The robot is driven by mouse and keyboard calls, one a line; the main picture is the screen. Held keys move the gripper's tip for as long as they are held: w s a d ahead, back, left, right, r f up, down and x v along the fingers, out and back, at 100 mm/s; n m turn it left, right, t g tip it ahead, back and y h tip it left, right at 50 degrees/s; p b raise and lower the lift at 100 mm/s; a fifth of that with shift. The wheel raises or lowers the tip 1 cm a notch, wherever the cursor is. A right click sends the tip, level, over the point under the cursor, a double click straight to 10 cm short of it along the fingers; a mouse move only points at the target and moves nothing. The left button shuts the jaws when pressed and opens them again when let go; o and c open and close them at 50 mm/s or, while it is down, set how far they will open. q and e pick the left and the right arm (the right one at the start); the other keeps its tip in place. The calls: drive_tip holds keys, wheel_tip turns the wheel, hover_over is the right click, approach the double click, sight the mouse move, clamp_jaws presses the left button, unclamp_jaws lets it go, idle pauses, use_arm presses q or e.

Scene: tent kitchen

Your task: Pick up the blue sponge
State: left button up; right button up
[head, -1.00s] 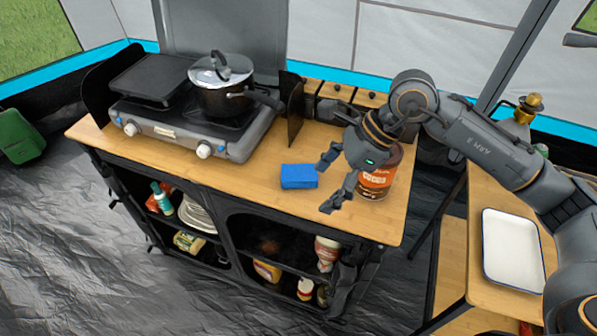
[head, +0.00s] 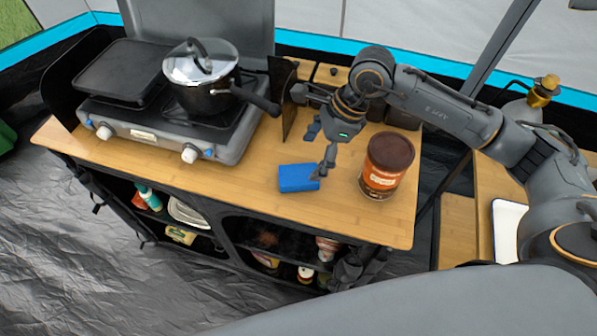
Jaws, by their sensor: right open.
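The blue sponge (head: 296,179) lies flat on the wooden top of the kitchen unit (head: 232,186), near its front edge. My right gripper (head: 317,155) is above and just behind the sponge's right end, with its jaws apart and nothing between them. One fingertip overlaps the sponge's right end in the picture; I cannot tell whether it touches. My left gripper is not in view.
A brown-lidded can (head: 387,166) stands close to the right of the gripper. A camp stove (head: 160,140) with a lidded pot (head: 204,88) is on the left. A dark upright panel (head: 284,97) stands behind the sponge.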

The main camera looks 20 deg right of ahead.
sight(301, 173)
drive_tip(key=shift+x, duration=1.1)
drive_tip(key=shift+p+x, duration=0.9)
drive_tip(key=shift+x, duration=0.25)
drive_tip(key=shift+p+x, duration=0.3)
drive_tip(key=shift+x, duration=0.95)
drive_tip(key=shift+w+f, duration=0.2)
drive_tip(key=shift+f, duration=0.2)
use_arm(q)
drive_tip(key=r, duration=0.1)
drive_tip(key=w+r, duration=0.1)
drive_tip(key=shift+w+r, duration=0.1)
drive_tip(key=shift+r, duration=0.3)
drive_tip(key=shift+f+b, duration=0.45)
use_arm(e)
drive_tip(key=shift+f, duration=0.2)
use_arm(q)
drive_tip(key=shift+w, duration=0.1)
use_arm(e)
drive_tip(key=c, duration=0.9)
drive_tip(key=shift+c, duration=0.2)
